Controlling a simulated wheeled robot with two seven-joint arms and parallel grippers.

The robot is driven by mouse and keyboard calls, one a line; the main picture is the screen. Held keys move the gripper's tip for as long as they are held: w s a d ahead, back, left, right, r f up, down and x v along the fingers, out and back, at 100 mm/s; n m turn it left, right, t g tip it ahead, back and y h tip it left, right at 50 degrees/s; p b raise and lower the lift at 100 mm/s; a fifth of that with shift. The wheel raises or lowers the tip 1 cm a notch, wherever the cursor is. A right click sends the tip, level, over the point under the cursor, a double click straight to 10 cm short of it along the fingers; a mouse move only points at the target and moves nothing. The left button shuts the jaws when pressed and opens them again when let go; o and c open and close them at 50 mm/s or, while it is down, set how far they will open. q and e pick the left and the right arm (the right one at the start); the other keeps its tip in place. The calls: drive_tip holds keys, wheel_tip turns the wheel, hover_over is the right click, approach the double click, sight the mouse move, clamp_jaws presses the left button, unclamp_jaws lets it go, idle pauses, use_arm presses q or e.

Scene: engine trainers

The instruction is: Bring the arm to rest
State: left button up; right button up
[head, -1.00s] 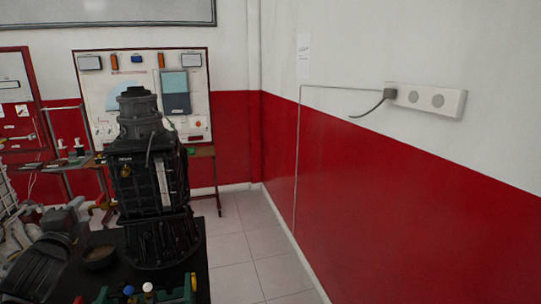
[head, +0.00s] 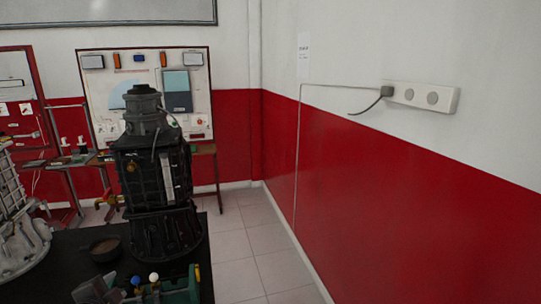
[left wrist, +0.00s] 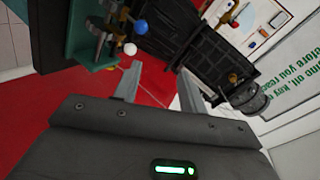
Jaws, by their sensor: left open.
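My left gripper (left wrist: 160,70) shows in the left wrist view with its two grey fingers spread apart and nothing between them. In that view its fingertips point towards the green bench fixture with a blue ball and a white ball and the dark gearbox beyond. In the head view a grey piece (head: 95,289) shows at the bottom edge beside that fixture; I cannot tell whether it is part of my left gripper. The rest of my left arm is out of the head view. My right gripper is in neither view.
The green fixture (head: 182,290) is at the front. A pale engine housing (head: 22,235) is at left. Clear floor (head: 245,245) lies right, along the red wall.

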use_arm(q)
drive_tip(key=s+d+f+n+g+h, duration=0.1)
drive_tip(key=s+d+f+n+g, duration=0.2)
drive_tip(key=s+d+f, duration=0.5)
drive_tip(key=s+d+f+n+g+h, duration=0.25)
drive_tip(key=s+f, duration=0.25)
drive_tip(key=s, duration=0.5)
drive_tip(key=s+d+f+n+g, duration=0.4)
drive_tip(key=s+d+f, duration=0.25)
drive_tip(key=s, duration=0.25)
wheel_tip(320, 180, down, 28)
drive_tip(key=s, duration=0.2)
drive_tip(key=s+a+f+m+g, duration=0.1)
drive_tip(key=s+a+f+g, duration=0.1)
drive_tip(key=s+f, duration=1.2)
drive_tip(key=shift+s+a, duration=0.7)
